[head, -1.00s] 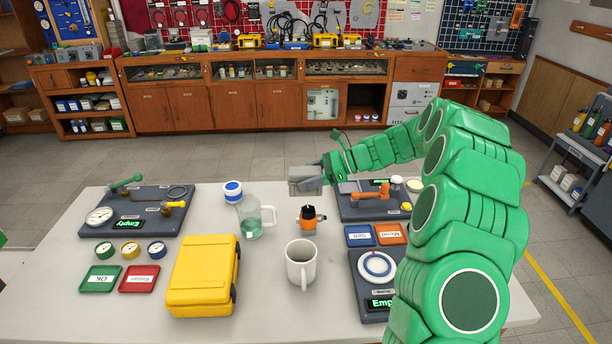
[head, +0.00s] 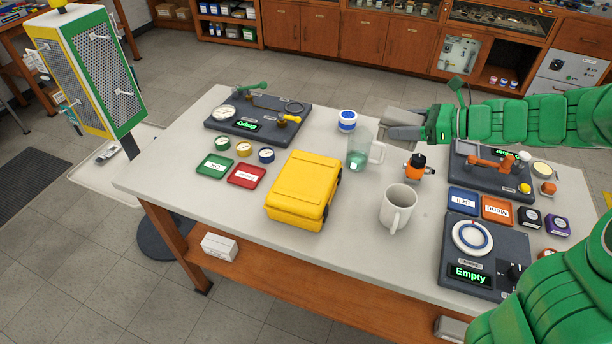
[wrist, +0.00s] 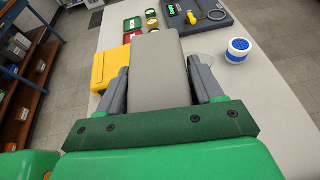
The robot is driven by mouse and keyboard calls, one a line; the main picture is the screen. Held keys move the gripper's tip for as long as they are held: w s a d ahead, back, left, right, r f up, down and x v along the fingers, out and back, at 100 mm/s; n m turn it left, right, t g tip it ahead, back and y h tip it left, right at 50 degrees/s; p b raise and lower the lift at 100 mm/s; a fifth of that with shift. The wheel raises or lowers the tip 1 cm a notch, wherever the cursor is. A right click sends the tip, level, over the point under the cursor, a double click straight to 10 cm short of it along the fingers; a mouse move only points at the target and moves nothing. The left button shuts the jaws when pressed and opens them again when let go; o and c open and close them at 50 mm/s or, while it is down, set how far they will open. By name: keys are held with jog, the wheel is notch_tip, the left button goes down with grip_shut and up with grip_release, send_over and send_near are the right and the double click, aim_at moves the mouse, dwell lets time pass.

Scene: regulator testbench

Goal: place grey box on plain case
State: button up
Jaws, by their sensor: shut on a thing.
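My gripper (head: 410,131) is shut on a grey box (head: 402,116). It holds the box above the far side of the white table, beside the clear jug (head: 358,158). In the wrist view the grey box (wrist: 156,62) lies between the two dark fingers and extends forward past them. A plain yellow case (head: 304,190) lies on the table, left of and nearer than my gripper in the head view. In the wrist view the yellow case (wrist: 112,66) is partly hidden behind the grey box and left finger.
A white mug (head: 397,209), an orange-and-black item (head: 416,168) and a blue-and-white jar (head: 347,121) stand near the case. Green (head: 214,165) and red (head: 246,176) trays and several gauges lie left of it. Dark test boards occupy the table's back left and right side.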

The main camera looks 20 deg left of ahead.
jog(key=s+a+r, duration=0.1)
jog(key=s+a, duration=0.3)
jog(key=s, duration=0.3)
jog(key=s+a+r+n+g, duration=0.15)
jog(key=s+a, duration=0.25)
jog(key=s, duration=0.4)
jog(key=s+a+r+m, duration=0.1)
jog(key=s+a+r, duration=0.15)
jog(key=s, duration=0.45)
send_over(308, 178)
jog(key=shift+n, duration=0.25)
jog(key=shift+f, duration=7)
jog(key=shift+f, duration=0.1)
jog(key=o, duration=1.1)
jog(key=shift+o, duration=0.2)
